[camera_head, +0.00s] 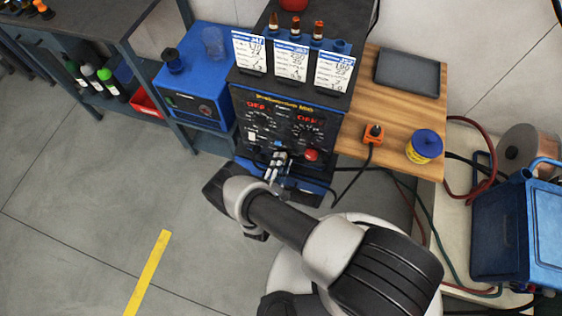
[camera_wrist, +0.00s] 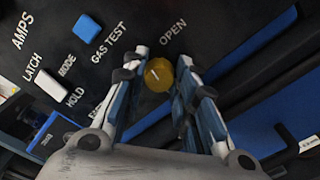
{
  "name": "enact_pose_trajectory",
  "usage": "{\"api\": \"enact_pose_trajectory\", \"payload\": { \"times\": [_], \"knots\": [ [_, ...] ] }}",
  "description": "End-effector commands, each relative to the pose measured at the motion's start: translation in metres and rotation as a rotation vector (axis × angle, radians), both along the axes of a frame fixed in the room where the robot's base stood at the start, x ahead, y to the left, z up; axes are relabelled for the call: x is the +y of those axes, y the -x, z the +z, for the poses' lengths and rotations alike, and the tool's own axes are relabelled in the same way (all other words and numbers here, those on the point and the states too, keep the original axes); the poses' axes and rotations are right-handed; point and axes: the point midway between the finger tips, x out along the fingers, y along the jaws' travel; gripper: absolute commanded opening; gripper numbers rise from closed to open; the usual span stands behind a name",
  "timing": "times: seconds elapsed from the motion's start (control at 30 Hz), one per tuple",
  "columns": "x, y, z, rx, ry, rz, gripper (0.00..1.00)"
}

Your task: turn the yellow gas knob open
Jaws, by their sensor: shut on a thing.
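The yellow gas knob (camera_wrist: 159,75) is on the black front panel in the wrist view, between the labels GAS TEST and OPEN. A pale mark shows on its face. My gripper (camera_wrist: 162,72) is shut on the knob, with one finger on each side of it. In the head view my gripper (camera_head: 277,168) is at the lower front of the welding machine (camera_head: 290,92). The yellow knob cannot be made out there, as my gripper and arm cover that part.
A red button (camera_head: 311,155) sits on the panel right of my gripper. A blue square button (camera_wrist: 86,29) and a white switch (camera_wrist: 48,83) are close by in the wrist view. A wooden bench (camera_head: 390,134) holds an orange-topped device (camera_head: 373,133) and a blue-lidded tin (camera_head: 425,146).

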Motion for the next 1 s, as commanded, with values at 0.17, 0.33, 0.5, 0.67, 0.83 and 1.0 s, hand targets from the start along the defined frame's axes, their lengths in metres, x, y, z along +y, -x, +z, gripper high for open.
{"api": "enact_pose_trajectory", "payload": {
  "times": [0.17, 0.33, 0.5, 0.67, 0.83, 1.0],
  "knots": [
    [-0.0003, 0.0003, -0.0007, -0.055, -0.155, 0.000, 0.03],
    [-0.0004, 0.0004, -0.0010, -0.104, -0.291, 0.000, 0.03],
    [-0.0004, 0.0004, -0.0013, -0.145, -0.403, 0.000, 0.03],
    [-0.0005, 0.0004, -0.0018, -0.173, -0.480, 0.000, 0.03],
    [-0.0005, 0.0004, -0.0021, -0.191, -0.530, 0.000, 0.03],
    [-0.0005, 0.0004, -0.0024, -0.198, -0.550, 0.000, 0.03]
  ]
}}
